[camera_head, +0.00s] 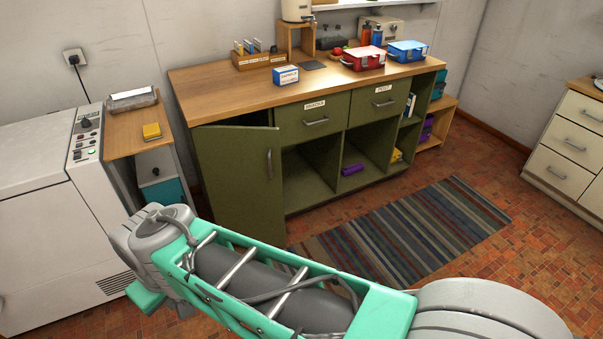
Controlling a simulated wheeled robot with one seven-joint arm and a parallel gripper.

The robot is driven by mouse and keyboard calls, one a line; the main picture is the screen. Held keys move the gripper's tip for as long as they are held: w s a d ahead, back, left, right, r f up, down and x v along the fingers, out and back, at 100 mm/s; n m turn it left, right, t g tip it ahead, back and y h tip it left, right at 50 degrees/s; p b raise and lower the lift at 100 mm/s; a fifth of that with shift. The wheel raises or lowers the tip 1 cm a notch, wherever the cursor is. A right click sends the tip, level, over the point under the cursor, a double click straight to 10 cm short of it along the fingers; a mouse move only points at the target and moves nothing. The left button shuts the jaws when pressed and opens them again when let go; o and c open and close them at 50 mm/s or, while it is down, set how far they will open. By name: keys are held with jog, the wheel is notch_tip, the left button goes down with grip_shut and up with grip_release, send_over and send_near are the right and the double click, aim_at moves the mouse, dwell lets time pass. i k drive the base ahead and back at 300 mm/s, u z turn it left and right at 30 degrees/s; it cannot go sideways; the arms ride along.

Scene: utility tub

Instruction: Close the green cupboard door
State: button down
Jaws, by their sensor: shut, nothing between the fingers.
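The green cupboard door (235,180) is at the left end of the green wooden-topped cabinet (305,125). It stands partly open, swung out from its left edge, with a dark gap showing above its top edge. A vertical handle (270,163) is near its free right edge. My arm crosses the foreground in front of the door's lower part and the floor. My gripper is not visible in this view.
A white appliance (40,190) and a small wooden shelf unit (128,125) stand left of the door. Open compartments and two drawers are to its right. A striped rug (410,230) lies on the tiled floor in front. A cream drawer unit (570,145) stands far right.

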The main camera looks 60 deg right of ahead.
aim_at(241, 168)
jog(key=u, duration=0.2)
jog(key=k, duration=0.35)
jog(key=z, duration=1.3)
jog(key=i, duration=1.3)
jog(key=u, duration=0.65)
